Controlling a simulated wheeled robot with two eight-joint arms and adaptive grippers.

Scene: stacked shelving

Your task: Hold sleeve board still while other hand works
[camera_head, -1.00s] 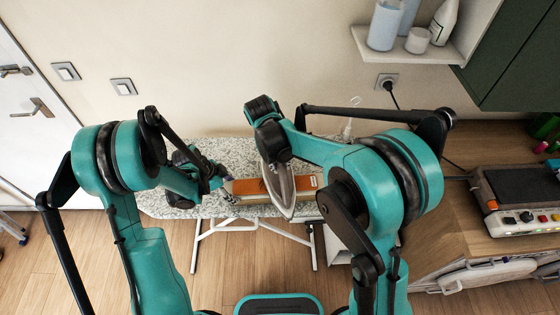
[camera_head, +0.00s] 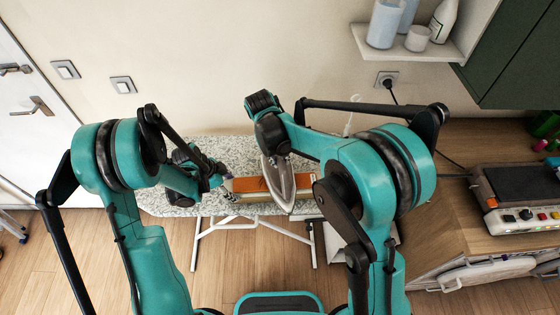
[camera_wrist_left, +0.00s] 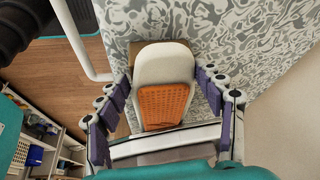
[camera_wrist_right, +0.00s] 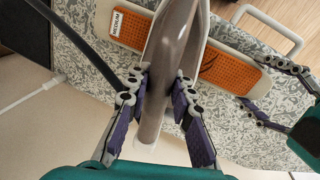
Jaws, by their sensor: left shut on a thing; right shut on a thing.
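The sleeve board (camera_head: 248,185), pale with an orange top, lies on the grey-patterned ironing board (camera_head: 232,150). My left gripper (camera_head: 222,180) is at its left end. My right gripper (camera_wrist_right: 158,90) is shut on a grey iron (camera_wrist_right: 172,45). In the head view the iron (camera_head: 280,184) stands across the middle of the sleeve board, its tip toward me. I cannot tell whether the iron touches the orange top.
A wooden cabinet (camera_head: 440,205) with a control-panel machine (camera_head: 520,200) stands on the right. A wall shelf (camera_head: 425,52) with bottles is above. A dark cord (camera_wrist_right: 85,50) passes left of the iron in the right wrist view. Floor shows below the ironing board.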

